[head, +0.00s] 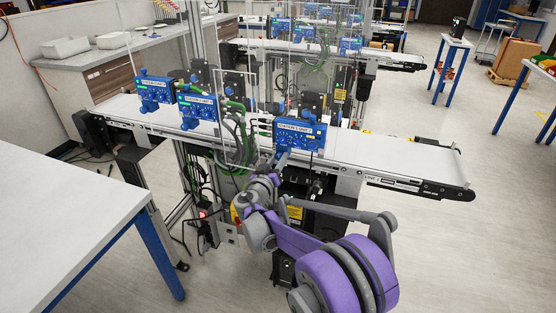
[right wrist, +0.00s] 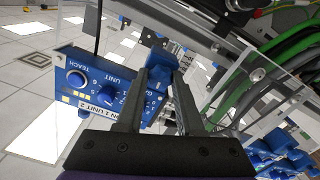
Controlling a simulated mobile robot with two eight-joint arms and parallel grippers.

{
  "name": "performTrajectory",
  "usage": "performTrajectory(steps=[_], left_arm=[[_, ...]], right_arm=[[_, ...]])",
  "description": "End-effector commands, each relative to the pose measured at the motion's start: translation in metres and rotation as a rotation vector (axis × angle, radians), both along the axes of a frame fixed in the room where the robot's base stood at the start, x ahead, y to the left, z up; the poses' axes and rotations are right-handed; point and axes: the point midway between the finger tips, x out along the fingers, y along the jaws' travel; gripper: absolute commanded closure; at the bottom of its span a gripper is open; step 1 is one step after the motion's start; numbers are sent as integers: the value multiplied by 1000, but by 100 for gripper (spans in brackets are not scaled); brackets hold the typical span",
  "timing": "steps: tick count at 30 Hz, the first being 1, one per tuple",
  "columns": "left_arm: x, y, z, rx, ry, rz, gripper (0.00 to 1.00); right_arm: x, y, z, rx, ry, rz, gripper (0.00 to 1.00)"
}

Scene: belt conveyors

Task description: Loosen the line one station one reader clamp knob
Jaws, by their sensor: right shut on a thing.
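The station one reader (head: 300,135) is a blue panel box mounted at the near side of the belt, the rightmost of the near row. In the right wrist view its face (right wrist: 75,88) shows dials, yellow buttons and a label ending in "1 UNIT 2". A blue clamp knob (right wrist: 156,62) sits between the fingers of my right gripper (right wrist: 158,76), which is shut on it. In the head view the right gripper (head: 283,158) is just below the panel's lower left; the knob is largely hidden there. My left gripper is out of view.
Two similar blue readers, the middle one (head: 199,108) and the left one (head: 154,90), stand along the same conveyor (head: 385,155). Green cables (head: 232,105) and clear guards run close by.

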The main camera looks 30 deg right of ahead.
Motion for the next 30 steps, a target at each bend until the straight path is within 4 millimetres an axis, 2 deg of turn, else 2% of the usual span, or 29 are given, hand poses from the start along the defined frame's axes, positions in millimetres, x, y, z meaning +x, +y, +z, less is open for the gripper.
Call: performTrajectory(steps=[30], left_arm=[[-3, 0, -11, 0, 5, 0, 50]], right_arm=[[0, 1, -1, -599, 701, 1, 100]])
